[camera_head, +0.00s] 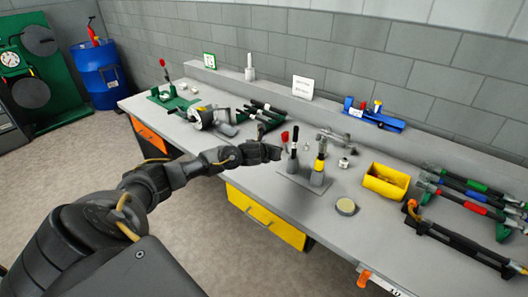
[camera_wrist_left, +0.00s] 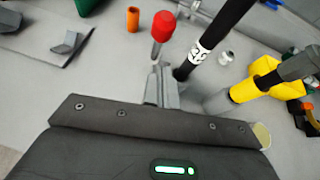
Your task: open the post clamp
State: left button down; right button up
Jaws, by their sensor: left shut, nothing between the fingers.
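My left gripper (camera_head: 276,152) is over the workbench, shut and empty, close to the left of a pair of upright handles. In the left wrist view its closed fingers (camera_wrist_left: 163,86) are beside a black handle with a white band (camera_wrist_left: 207,42) and a red-tipped stem (camera_wrist_left: 163,27). I cannot tell whether they touch either. In the head view the black handle (camera_head: 293,145) and a yellow-banded handle (camera_head: 320,163) stand in grey holders on a flat plate (camera_head: 298,188). I cannot tell for certain which part is the post clamp. My right gripper is not in view.
A yellow bin (camera_head: 386,184) and a round tin (camera_head: 346,207) are right of the plate. Tools with coloured handles (camera_head: 470,196) lie at the far right. A green-based fixture with a red-knobbed lever (camera_head: 170,97) stands at the bench's far left. The bench front is clear.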

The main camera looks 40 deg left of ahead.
pick_arm(q)
jog(key=a+r+b+v, duration=0.1)
jog(key=v, duration=0.9)
jog(key=shift+w+d+b, duration=0.2)
jog(key=shift+b, duration=0.1)
jog(key=shift+f, duration=0.15)
